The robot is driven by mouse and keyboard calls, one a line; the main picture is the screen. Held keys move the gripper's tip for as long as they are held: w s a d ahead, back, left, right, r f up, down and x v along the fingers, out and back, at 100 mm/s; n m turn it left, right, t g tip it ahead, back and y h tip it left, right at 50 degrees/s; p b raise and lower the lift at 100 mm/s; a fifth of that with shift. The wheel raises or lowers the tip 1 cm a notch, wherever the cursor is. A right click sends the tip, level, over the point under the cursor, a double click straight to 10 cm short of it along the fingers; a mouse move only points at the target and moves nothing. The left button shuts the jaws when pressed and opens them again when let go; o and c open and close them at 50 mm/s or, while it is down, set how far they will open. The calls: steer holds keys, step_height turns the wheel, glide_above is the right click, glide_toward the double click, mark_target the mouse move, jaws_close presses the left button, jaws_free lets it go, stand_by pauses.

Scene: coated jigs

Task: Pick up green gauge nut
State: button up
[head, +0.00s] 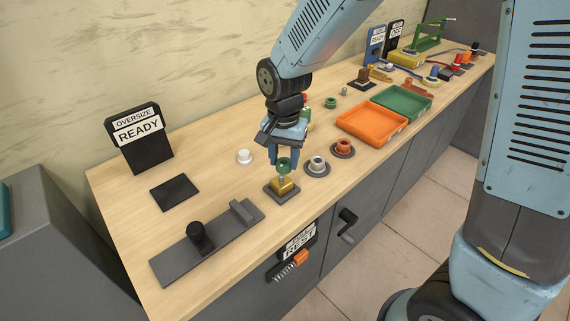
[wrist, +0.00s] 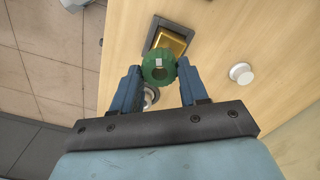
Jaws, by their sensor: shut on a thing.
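The green gauge nut (wrist: 159,67) is held between the two blue fingers of my gripper (wrist: 160,80) in the wrist view. In the head view the nut (head: 284,164) shows between the fingertips of my gripper (head: 284,158), above a brass block on a dark square base (head: 282,191). In the wrist view the brass block (wrist: 172,41) lies just beyond the nut. A thin post seems to stand on the block under the nut. I cannot tell whether the nut still touches it.
A grey ringed holder (head: 317,166) and an orange one (head: 343,148) stand to the right. A white knob (head: 244,156) is to the left. Orange (head: 372,126) and green (head: 402,103) trays lie farther back. A dark rail fixture (head: 208,242) is at the front left.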

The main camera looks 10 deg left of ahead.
steer(key=s+d+r, duration=0.6)
steer(key=s+r, duration=0.2)
steer(key=s, duration=0.2)
steer(key=shift+s+d, duration=0.25)
steer(key=shift+d, duration=0.05)
stand_by(0.8)
